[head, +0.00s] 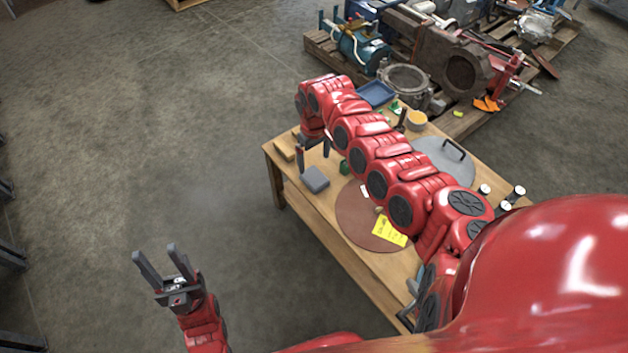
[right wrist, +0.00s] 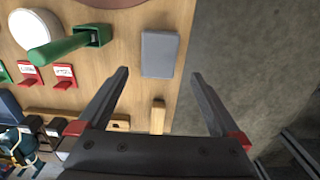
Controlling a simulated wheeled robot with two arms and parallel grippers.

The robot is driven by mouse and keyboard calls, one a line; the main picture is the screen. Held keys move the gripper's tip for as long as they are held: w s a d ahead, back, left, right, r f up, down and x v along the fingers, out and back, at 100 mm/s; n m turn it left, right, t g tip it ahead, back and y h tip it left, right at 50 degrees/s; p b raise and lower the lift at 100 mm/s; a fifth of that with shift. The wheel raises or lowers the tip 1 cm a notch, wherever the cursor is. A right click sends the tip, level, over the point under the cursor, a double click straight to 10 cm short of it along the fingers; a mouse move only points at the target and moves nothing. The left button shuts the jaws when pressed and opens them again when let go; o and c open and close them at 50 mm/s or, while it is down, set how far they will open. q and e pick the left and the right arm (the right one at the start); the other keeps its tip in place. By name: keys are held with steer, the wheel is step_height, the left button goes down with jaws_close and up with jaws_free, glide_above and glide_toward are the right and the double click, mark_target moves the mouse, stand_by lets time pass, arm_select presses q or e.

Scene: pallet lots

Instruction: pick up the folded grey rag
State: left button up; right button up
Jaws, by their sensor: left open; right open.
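The folded grey rag (head: 314,179) lies flat near the left edge of the wooden table in the head view. In the right wrist view the rag (right wrist: 159,54) is a grey rectangle just beyond my fingertips, roughly centred between them. My right gripper (head: 313,158) points down over the table beside the rag; in its wrist view the jaws (right wrist: 160,73) are spread wide with nothing between them. My left gripper (head: 155,252) is open and empty, out over the floor left of the table.
A wooden block (right wrist: 158,117) lies near the rag. A green holder with a green handle (right wrist: 65,48), a white round thing (right wrist: 28,27) and red tags (right wrist: 63,75) are beside it. A brown round mat (head: 352,222) with a yellow note (head: 389,231) is nearby. Floor left of the table is clear.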

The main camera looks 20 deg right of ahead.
glide_above(314, 176)
step_height(314, 176, down, 4)
steer(key=shift+s+f+b, duration=0.1)
steer(key=shift+s+b, duration=0.05)
steer(key=shift+b, duration=0.25)
step_height(314, 176, down, 4)
steer(key=shift+f+b, duration=0.15)
steer(key=shift+b, duration=1.1)
steer(key=shift+w+f, duration=0.2)
steer(key=shift+f, duration=0.3)
steer(key=c, duration=1.2)
steer(key=shift+r, duration=0.15)
